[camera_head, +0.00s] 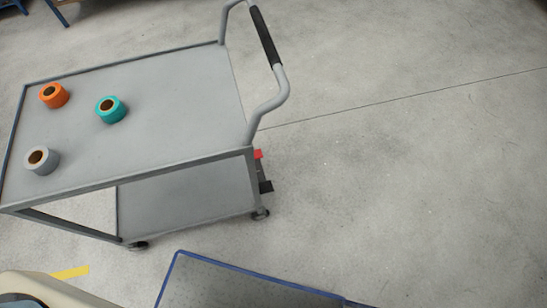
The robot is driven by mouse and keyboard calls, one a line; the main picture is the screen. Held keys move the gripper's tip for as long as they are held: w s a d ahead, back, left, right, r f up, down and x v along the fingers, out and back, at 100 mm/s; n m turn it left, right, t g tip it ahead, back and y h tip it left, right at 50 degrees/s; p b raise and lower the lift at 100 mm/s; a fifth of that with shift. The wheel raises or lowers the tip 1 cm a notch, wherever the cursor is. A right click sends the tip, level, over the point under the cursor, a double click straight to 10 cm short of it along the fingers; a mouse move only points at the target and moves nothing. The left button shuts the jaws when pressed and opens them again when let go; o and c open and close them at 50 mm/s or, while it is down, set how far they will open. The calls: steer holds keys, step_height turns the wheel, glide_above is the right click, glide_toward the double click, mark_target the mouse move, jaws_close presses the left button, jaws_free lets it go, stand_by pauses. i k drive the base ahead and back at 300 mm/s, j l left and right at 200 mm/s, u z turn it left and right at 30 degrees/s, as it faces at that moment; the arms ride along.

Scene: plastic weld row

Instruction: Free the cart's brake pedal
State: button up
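The grey two-shelf cart (175,104) stands in the left half of the view, with its black-gripped handle (265,36) at its right end. My gripper is not in view.
An orange roll (53,95), a teal roll (111,109) and a grey roll (41,160) stand on the cart's top. A blue-edged grey surface (235,284) lies at the bottom centre. A yellow floor strip (71,272) shows lower left. The floor (400,170) right of the cart is clear.

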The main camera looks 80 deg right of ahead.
mark_target(265, 186)
steer(key=k+l, duration=0.4)
steer(key=k+l+z, duration=0.15)
steer(key=k+l, duration=0.6)
steer(key=k+l+z, duration=0.1)
steer(key=k+l, duration=0.25)
steer(key=l, duration=0.15)
steer(key=k+l+z, duration=0.1)
steer(key=k+l, duration=0.25)
steer(key=l, duration=0.15)
steer(key=k+l, duration=0.3)
steer(key=l, duration=0.15)
steer(key=k+l+z, duration=0.15)
steer(key=k+l, duration=0.2)
steer(key=l, duration=0.15)
